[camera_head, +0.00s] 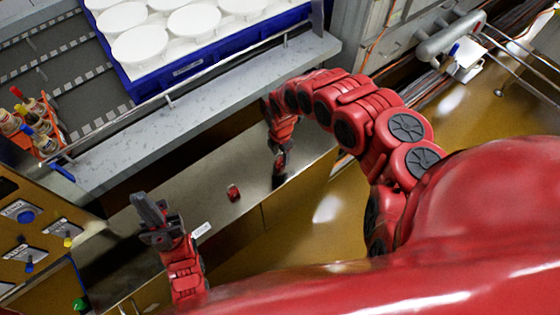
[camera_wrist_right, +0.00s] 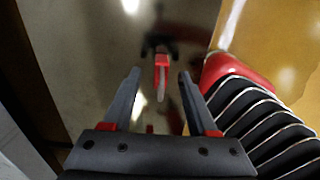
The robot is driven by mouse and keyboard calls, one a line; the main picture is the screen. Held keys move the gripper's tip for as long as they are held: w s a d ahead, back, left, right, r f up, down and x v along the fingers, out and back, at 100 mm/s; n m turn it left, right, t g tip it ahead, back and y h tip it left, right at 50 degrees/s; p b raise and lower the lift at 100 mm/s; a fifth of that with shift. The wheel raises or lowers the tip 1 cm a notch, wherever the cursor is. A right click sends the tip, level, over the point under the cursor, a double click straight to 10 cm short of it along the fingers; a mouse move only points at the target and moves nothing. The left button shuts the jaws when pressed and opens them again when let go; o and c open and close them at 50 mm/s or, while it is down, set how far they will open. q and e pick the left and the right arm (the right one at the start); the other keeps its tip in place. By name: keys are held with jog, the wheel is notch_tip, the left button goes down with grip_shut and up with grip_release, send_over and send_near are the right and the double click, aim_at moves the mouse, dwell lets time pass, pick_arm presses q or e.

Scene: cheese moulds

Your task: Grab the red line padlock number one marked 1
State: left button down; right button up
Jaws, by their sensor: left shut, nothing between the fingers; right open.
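A small red padlock (camera_head: 233,192) lies on the shiny metal worktop (camera_head: 215,222), between my two grippers in the head view. Its number is too small to read. My left gripper (camera_head: 143,204) is shut and empty, to the left of it. My right gripper (camera_head: 279,158) points down over the worktop to the right of it, open, small and dark in the head view. In the right wrist view its open fingers (camera_wrist_right: 160,85) frame a red piece with a dark part (camera_wrist_right: 162,65) beyond them. I cannot tell whether that is a padlock or a reflection.
An orange rack (camera_head: 38,125) of bottles is at far left. A panel with coloured knobs (camera_head: 25,216) is at lower left. A small white label (camera_head: 201,230) shows beside my left wrist.

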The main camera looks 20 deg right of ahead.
aim_at(281, 159)
jog(key=shift+s+d+f, duration=0.1)
jog(key=shift+f, duration=1.6)
jog(key=shift+c, duration=0.3)
grip_shut()
